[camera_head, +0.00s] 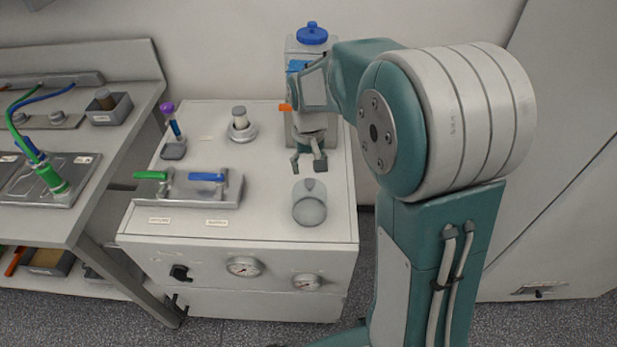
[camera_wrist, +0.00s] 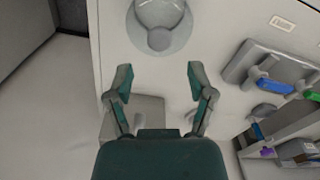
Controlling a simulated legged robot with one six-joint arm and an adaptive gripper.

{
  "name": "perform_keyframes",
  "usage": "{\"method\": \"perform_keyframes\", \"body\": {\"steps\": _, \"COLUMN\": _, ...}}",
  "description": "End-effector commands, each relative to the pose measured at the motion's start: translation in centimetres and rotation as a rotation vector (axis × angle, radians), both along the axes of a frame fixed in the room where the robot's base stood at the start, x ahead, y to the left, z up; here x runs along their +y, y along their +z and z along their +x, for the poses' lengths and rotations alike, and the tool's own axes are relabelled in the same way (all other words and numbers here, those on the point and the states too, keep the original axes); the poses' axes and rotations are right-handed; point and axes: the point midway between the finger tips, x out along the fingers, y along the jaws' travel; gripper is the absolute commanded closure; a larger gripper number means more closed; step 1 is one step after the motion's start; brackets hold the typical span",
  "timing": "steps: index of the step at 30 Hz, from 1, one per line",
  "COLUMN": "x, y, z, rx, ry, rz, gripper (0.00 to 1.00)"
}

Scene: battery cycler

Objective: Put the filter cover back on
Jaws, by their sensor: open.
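A grey, cup-like cover (camera_head: 310,202) with a small knob stands on the cabinet top, right of its middle. I take it to be the filter cover; it also shows at the top of the wrist view (camera_wrist: 172,13). A white filter cylinder (camera_head: 241,117) stands uncovered in a round grey seat (camera_head: 243,134) farther back. My gripper (camera_head: 308,166) is open and empty, pointing down behind and above the cover. In the wrist view my gripper (camera_wrist: 160,82) has its fingers spread below the cover's knob, apart from it.
A valve block with green and blue handles (camera_head: 187,186) sits at the left front. A purple-capped tube in a stand (camera_head: 174,150) is at the back left. A blue-lidded container (camera_head: 312,45) stands behind my gripper. A bench (camera_head: 130,68) adjoins at left.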

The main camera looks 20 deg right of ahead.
Motion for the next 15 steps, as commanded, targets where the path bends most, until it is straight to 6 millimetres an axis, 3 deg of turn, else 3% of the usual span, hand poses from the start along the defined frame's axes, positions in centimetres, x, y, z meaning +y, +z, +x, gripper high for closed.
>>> {"method": "perform_keyframes", "body": {"steps": 6, "x": 0.0, "y": 4.2, "z": 0.1, "rx": -0.003, "ry": 0.0, "rz": 0.0, "gripper": 0.3}}
{"method": "perform_keyframes", "body": {"steps": 15, "x": 0.0, "y": 6.8, "z": -0.7, "rx": -0.019, "ry": 0.0, "rz": 0.0, "gripper": 0.3}}
